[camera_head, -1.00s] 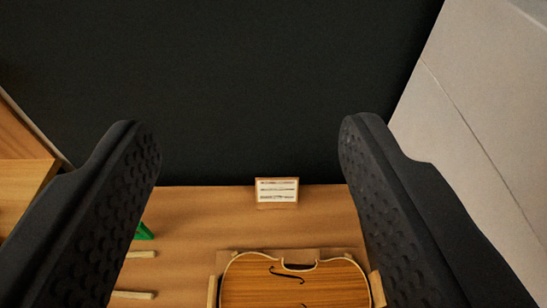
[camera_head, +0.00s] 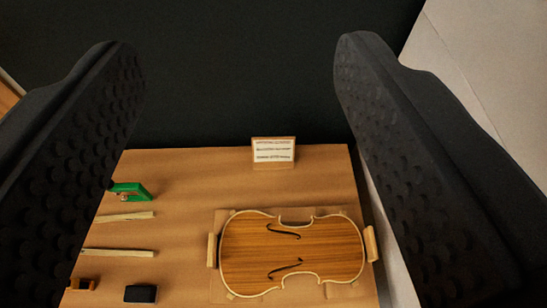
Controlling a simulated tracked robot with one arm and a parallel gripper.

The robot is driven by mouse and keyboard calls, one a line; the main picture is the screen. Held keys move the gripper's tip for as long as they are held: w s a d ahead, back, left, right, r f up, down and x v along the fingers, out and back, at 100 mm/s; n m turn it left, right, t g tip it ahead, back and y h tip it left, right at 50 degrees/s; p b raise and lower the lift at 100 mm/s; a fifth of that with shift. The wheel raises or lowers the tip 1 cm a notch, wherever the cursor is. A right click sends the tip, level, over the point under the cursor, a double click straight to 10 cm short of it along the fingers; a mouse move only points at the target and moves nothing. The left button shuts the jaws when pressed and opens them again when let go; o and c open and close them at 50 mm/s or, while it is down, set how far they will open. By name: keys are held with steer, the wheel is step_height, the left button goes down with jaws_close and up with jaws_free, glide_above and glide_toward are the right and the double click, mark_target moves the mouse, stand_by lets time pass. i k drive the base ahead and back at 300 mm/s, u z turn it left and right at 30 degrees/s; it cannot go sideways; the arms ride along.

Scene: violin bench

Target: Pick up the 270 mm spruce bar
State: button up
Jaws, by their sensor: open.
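Two pale wooden bars lie on the bench left of the violin body: an upper bar (camera_head: 125,217) and a lower bar (camera_head: 118,252). Their left ends are hidden behind the left finger, so I cannot tell which one is 270 mm long. My gripper (camera_head: 240,45) is open and empty, its two dark fingers wide apart at the left and right of the view. It is above the bench and apart from both bars.
A violin body (camera_head: 290,254) lies in a wooden holder at the bench's (camera_head: 200,175) right. A small printed card (camera_head: 273,151) stands at the back edge. A green tool (camera_head: 130,190) is above the bars, a dark block (camera_head: 140,294) below them. Bare bench lies between bars and violin.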

mark_target(105, 252)
steer(key=u, duration=1.2)
